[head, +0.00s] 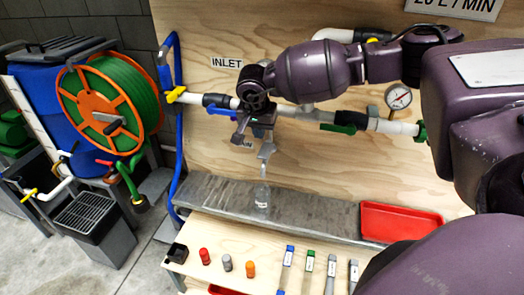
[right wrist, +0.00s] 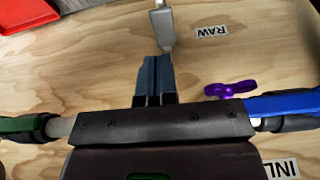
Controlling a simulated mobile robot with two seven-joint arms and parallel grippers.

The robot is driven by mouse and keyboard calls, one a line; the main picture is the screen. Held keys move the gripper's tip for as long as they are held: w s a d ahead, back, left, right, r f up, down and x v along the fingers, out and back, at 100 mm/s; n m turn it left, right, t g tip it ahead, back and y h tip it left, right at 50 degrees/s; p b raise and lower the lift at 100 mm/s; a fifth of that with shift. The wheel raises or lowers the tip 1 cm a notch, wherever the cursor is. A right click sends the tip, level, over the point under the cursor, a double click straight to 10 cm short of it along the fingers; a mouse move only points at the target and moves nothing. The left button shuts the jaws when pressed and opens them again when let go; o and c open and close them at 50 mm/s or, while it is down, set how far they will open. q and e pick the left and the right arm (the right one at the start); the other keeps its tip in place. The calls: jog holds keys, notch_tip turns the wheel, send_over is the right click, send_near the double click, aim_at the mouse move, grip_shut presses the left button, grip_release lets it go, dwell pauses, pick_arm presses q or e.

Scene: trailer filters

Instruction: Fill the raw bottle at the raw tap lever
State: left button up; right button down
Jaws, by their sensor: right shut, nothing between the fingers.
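The raw tap's grey spout (head: 266,152) hangs from the pipe on the plywood board; it also shows in the right wrist view (right wrist: 163,25) beside the RAW label (right wrist: 211,31). In the head view my wrist partly hides the tap. My left gripper is out of view.
The metal shelf (head: 215,197) runs below the pipe, with a red tray (head: 400,222) at right. A bench in front holds small coloured caps (head: 204,256) and several strips. A hose reel (head: 110,108) and blue barrel (head: 45,105) stand left. A gauge (head: 398,96) sits right.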

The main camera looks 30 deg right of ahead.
aim_at(263, 156)
jog(key=shift+f, duration=0.15)
jog(key=x, duration=0.9)
jog(key=shift+w+f, duration=0.1)
jog(key=shift+f, duration=0.25)
jog(key=shift+d, duration=0.1)
jog(key=shift+s+a+f+b, duration=0.15)
jog(key=shift+f+b, duration=0.15)
jog(key=shift+f, duration=0.4)
jog(key=shift+s+a+f+b, duration=0.15)
jog(key=shift+f+b, duration=0.15)
jog(key=shift+f, duration=0.4)
jog(key=shift+w+r, duration=0.1)
jog(key=shift+w, duration=0.05)
dwell(1.9)
